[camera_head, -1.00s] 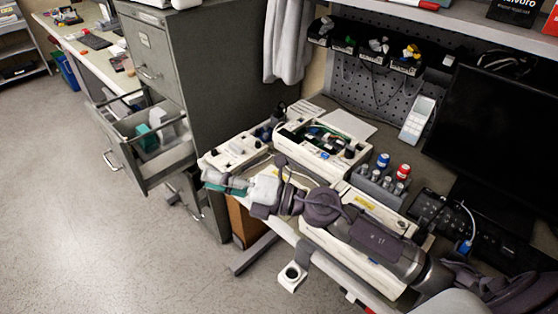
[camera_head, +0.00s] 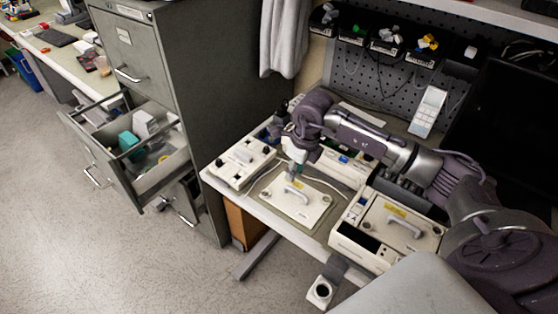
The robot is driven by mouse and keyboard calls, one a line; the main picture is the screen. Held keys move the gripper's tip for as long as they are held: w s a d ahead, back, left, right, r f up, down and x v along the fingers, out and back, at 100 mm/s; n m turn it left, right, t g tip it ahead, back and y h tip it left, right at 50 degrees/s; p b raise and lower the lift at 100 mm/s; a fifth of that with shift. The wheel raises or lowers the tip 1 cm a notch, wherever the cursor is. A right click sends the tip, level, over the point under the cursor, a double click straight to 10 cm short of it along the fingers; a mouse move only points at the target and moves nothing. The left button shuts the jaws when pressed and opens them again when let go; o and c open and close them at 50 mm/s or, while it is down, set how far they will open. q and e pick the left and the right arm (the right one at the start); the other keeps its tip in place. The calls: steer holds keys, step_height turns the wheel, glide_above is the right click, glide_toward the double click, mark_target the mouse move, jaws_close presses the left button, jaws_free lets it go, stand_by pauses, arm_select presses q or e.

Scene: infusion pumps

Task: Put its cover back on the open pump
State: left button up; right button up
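My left gripper is not in view.
A grey filing cabinet with an open drawer (camera_head: 164,175) stands left of the bench. A dark rack (camera_head: 403,192) sits behind the right pump, partly under my arm. A monitor (camera_head: 507,120) is at the back right. A small holder (camera_head: 320,291) projects from the bench's front edge.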

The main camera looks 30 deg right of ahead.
mark_target(298, 192)
steer(key=shift+s+d, duration=0.15)
steer(key=shift+s, duration=0.05)
steer(key=shift+s+d+f+b, duration=0.15)
steer(key=shift+s+f+b, duration=0.1)
steer(key=shift+s, duration=0.15)
steer(key=shift+s+d+f+b, duration=0.15)
steer(key=shift+s+b, duration=0.05)
steer(key=shift+s, duration=0.15)
step_height(298, 192, down, 2)
steer(key=shift+a+f+b, duration=0.1)
steer(key=shift+b, duration=0.45)
steer(key=f+b, duration=0.2)
steer(key=shift+w+f, duration=0.3)
steer(key=shift+f+b, duration=0.7)
steer(key=shift+s, duration=0.1)
jaws_close()
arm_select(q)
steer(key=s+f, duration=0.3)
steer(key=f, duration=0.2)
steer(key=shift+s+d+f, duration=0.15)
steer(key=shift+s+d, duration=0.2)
arm_select(e)
steer(key=shift+a+r, duration=0.1)
